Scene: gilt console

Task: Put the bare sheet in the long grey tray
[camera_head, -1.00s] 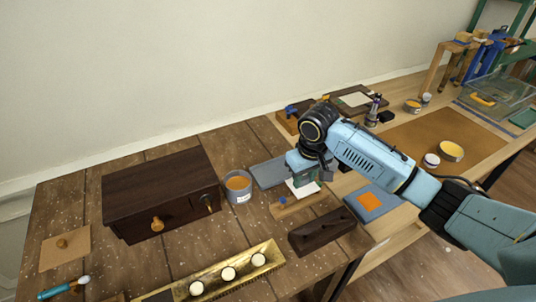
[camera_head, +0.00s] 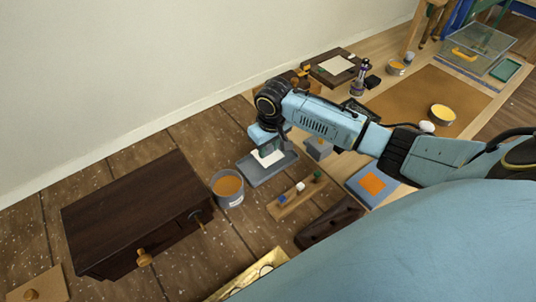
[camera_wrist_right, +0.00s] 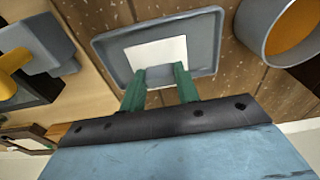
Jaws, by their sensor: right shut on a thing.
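The white bare sheet (camera_head: 268,158) is over the long grey tray (camera_head: 286,169) in the head view. My right gripper (camera_head: 267,148) is shut on the sheet's near edge. In the right wrist view, the green fingertips of my right gripper (camera_wrist_right: 160,76) meet the edge of the sheet (camera_wrist_right: 156,52), which lies within the outline of the grey tray (camera_wrist_right: 207,40). I cannot tell whether the sheet touches the tray floor. My left gripper is not in view.
A tin of orange stuff (camera_head: 228,188) stands close left of the tray, with a dark drawer cabinet (camera_head: 130,208) beyond. A wooden strip with coloured knobs (camera_head: 291,200), a grey block (camera_head: 318,150) and a blue pad with an orange square (camera_head: 360,195) lie to the right.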

